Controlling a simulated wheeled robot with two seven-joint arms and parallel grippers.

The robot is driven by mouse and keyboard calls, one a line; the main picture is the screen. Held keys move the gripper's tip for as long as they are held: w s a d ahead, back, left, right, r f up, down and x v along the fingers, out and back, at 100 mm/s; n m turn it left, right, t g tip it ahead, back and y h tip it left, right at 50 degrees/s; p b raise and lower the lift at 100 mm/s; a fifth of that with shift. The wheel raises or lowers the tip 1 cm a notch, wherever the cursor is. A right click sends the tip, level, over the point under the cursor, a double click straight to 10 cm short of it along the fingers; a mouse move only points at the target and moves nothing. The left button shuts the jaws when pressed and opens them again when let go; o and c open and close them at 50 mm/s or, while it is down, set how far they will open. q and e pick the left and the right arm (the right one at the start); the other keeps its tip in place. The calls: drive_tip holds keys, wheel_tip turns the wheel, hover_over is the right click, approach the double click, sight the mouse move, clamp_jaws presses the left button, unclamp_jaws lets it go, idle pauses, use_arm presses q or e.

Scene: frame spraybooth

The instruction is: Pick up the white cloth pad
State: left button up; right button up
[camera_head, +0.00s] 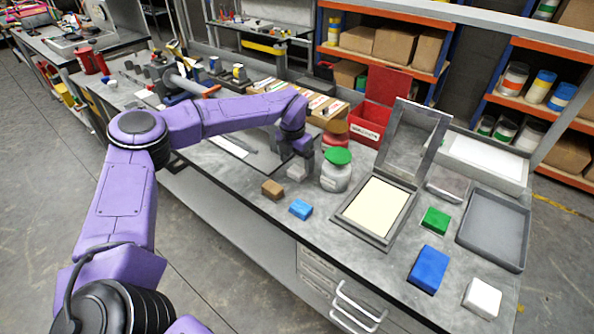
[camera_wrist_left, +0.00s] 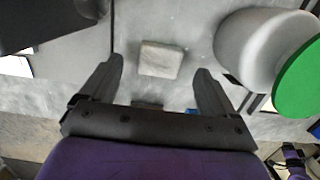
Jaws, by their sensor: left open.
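A small whitish pad (camera_head: 296,172) lies on the grey bench beneath my left gripper (camera_head: 303,160), partly hidden by it in the head view. In the left wrist view the pad (camera_wrist_left: 161,59) shows as a pale, rounded block lying between the two spread fingertips of my left gripper (camera_wrist_left: 158,70). The gripper is open, pointing down, with nothing held; its height above the pad is hard to tell. A second white block (camera_head: 482,298) lies at the bench's near right end. My right gripper is not in view.
A white jar with a green lid (camera_head: 337,172) stands close to the right of the gripper; it fills the right of the wrist view (camera_wrist_left: 245,50). A brown block (camera_head: 272,189) and blue block (camera_head: 300,209) lie in front. A framed screen (camera_head: 376,206) lies further right.

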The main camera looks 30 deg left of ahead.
sight(297, 170)
use_arm(q)
wheel_tip(297, 170, down, 2)
drive_tip(key=shift+f, duration=0.25)
drive_tip(key=shift+w+f, duration=0.1)
drive_tip(key=shift+f, duration=0.15)
drive_tip(key=c, duration=1.1)
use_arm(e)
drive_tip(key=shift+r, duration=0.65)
use_arm(q)
wheel_tip(297, 170, up, 10)
drive_tip(key=shift+r+b, duration=0.1)
drive_tip(key=shift+b, duration=1.05)
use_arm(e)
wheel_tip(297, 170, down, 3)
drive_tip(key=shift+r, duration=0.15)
use_arm(q)
drive_tip(key=shift+o, duration=0.3)
